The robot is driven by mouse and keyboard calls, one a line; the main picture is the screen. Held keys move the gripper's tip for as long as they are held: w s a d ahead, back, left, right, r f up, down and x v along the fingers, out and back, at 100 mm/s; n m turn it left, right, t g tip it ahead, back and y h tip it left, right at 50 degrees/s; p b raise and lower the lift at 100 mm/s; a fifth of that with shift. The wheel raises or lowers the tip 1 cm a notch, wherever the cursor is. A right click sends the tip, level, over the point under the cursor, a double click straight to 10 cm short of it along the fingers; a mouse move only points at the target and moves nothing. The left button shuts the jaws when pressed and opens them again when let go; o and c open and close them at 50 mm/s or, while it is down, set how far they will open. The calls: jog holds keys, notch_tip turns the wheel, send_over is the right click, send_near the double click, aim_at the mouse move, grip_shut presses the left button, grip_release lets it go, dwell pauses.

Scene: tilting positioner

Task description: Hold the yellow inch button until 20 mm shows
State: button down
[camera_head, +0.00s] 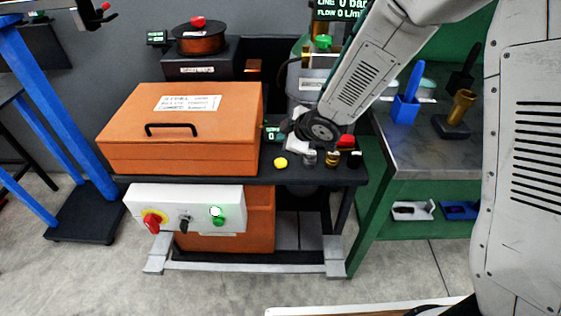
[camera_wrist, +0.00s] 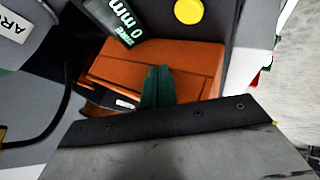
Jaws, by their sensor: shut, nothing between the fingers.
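The yellow inch button (camera_head: 280,162) sits on the dark bench top, right of the orange case. It also shows at the top edge of the wrist view (camera_wrist: 189,11). A small dark display (camera_wrist: 120,18) beside it reads 0 mm in green; in the head view the display (camera_head: 272,134) is partly hidden by my wrist. My gripper (camera_wrist: 158,72) shows as two dark green fingers, shut together and empty. The fingers appear apart from the yellow button, over the orange area in the wrist view. In the head view my wrist hides the fingertips.
The large orange case (camera_head: 180,130) with a black handle stands left of the button. Several other knobs, one red (camera_head: 346,141), stand close to its right. A white panel (camera_head: 185,207) with a red knob and a lit green button is below. A green bench (camera_head: 440,150) is at right.

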aim_at(283, 163)
jog(key=shift+f, duration=3.15)
jog(key=shift+f, duration=0.1)
jog(key=shift+f, duration=0.35)
jog(key=shift+f, duration=0.45)
dwell(2.3)
jog(key=shift+r, duration=0.9)
jog(key=shift+r, duration=2.5)
